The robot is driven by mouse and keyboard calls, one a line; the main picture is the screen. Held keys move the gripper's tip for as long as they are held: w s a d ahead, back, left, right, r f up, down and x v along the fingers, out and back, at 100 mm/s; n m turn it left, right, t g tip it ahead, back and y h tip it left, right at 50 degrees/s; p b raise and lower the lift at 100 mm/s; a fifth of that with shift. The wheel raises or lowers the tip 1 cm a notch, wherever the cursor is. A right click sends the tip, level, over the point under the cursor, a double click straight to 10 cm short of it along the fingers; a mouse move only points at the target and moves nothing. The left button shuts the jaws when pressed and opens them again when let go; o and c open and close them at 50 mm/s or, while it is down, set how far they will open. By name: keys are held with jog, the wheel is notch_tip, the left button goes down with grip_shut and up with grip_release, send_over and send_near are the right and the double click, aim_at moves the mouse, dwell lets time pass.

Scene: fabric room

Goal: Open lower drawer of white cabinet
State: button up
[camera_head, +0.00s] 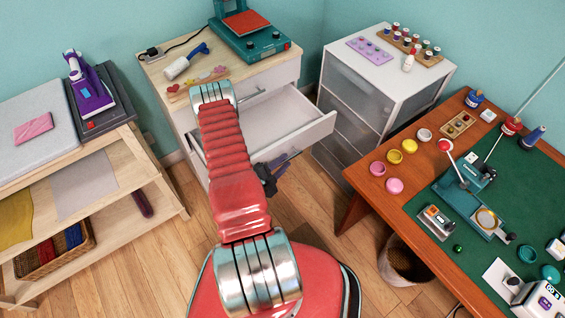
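The white cabinet (285,76) with a wooden top stands at the back centre. Its upper drawer appears shut, with a metal handle (252,94) on its front. Below it, the lower drawer (290,137) is pulled well out, and its pale inside is visible and looks empty. My red arm reaches over the cabinet's left side and hides part of it. My dark gripper (268,178) is low at the front of the open drawer, by its handle (283,158). Its fingers are small and partly hidden, so I cannot tell whether they grip the handle.
A white cabinet with translucent drawers (350,105) stands to the right. A wooden table (358,208) with a green mat is at front right, with a bin (405,262) beneath it. A wooden shelf (118,168) is at left. Some wooden floor before the drawer is clear.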

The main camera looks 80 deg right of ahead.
jog(key=shift+o, duration=0.5)
jog(key=shift+w+a+r, duration=0.1)
jog(key=shift+w+a+r, duration=0.1)
jog(key=shift+w+a, duration=0.15)
jog(key=shift+a, duration=0.3)
jog(key=v, duration=1.2)
jog(key=shift+a, duration=0.2)
